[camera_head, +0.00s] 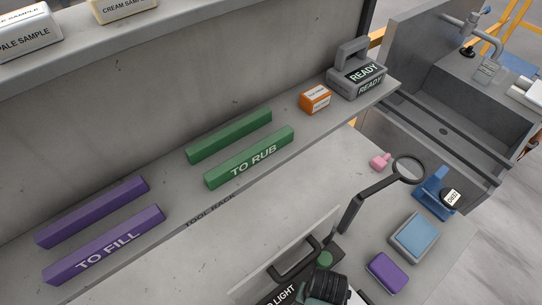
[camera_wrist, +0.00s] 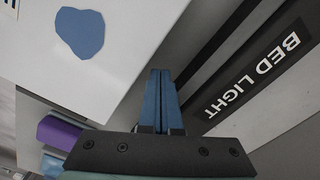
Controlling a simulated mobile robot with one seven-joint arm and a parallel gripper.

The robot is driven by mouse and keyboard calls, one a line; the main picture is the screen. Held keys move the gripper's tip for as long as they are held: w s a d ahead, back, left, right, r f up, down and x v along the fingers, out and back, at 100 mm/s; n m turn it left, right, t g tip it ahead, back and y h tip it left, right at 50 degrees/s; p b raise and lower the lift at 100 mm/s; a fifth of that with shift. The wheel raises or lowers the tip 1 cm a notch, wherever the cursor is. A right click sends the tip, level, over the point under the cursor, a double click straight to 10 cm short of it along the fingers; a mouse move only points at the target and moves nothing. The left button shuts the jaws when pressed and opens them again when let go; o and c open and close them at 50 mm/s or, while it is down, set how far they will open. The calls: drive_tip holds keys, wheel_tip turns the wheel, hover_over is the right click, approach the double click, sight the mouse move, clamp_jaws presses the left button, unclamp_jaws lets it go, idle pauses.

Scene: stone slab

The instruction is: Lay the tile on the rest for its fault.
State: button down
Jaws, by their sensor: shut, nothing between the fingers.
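A pale thin panel (camera_head: 288,252), possibly the tile, shows at a steep angle in the head view beside a dark box marked BED LIGHT (camera_head: 286,291). In the wrist view a white flat surface (camera_wrist: 125,30) with an irregular blue patch (camera_wrist: 80,33) fills the upper left; I cannot tell for sure that it is the same panel. My gripper (camera_wrist: 161,75) is shut and empty, between that surface and the BED LIGHT box (camera_wrist: 262,75). Two purple bars marked TO FILL (camera_head: 105,245) and two green bars marked TO RUB (camera_head: 250,158) lie on the ledge, bare.
A grey READY block (camera_head: 357,79) and an orange box (camera_head: 315,98) stand on the ledge's far end. A magnifier (camera_head: 408,170), pink item (camera_head: 380,161), blue holder (camera_head: 434,190), blue-grey block (camera_head: 414,235) and purple block (camera_head: 387,272) are at right. A sink (camera_head: 445,125) lies beyond.

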drive_tip(key=shift+f, duration=0.55)
drive_tip(key=shift+s+d+p, duration=0.6)
drive_tip(key=shift+s+d, duration=0.45)
drive_tip(key=shift+s, duration=0.3)
drive_tip(key=shift+w+a, duration=0.1)
drive_tip(key=shift+w+a+r, duration=0.1)
drive_tip(key=shift+w+a, duration=0.2)
drive_tip(key=shift+w, duration=0.15)
wheel_tip(320, 180, up, 9)
drive_tip(key=p, duration=0.9)
